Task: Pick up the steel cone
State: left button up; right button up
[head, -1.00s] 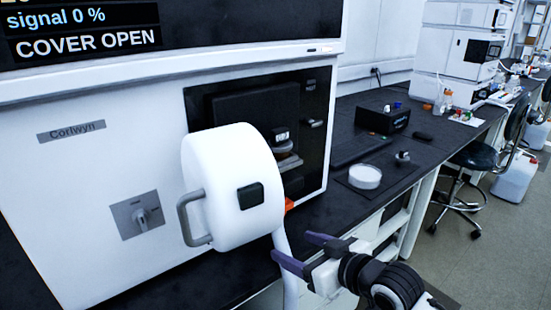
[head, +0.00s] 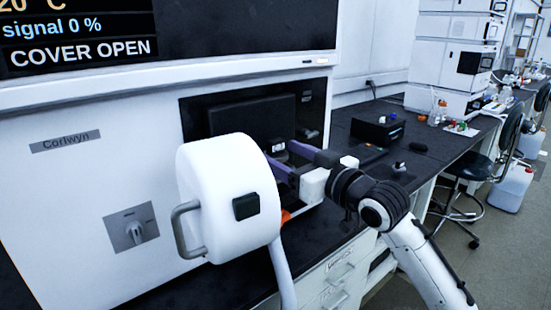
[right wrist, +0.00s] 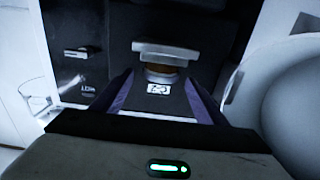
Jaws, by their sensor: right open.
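In the right wrist view a grey metal piece (right wrist: 168,52) with a flat, wide top and a narrower round part under it stands ahead of my fingers. It may be the steel cone, but I cannot tell for sure. My right gripper (head: 280,153) is at the instrument's dark opening, behind the white round cover. Its two purple fingers are open and apart, as the right wrist view (right wrist: 160,82) also shows. The metal piece lies beyond the fingertips, roughly centred between them. In the head view the fingers and cover largely hide it. My left gripper is not in view.
The white swung-open cover (head: 225,200) with its grey handle is close to the left of my right gripper; it also shows at the right of the wrist view (right wrist: 285,100). A small dark metal object (head: 399,167) lies on the bench. A black box (head: 377,130) stands behind.

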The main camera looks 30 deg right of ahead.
jog(key=shift+w+a, duration=0.1)
jog(key=shift+w, duration=1.15)
jog(key=c, duration=1)
jog(key=shift+c, duration=1.4)
jog(key=shift+r, duration=0.15)
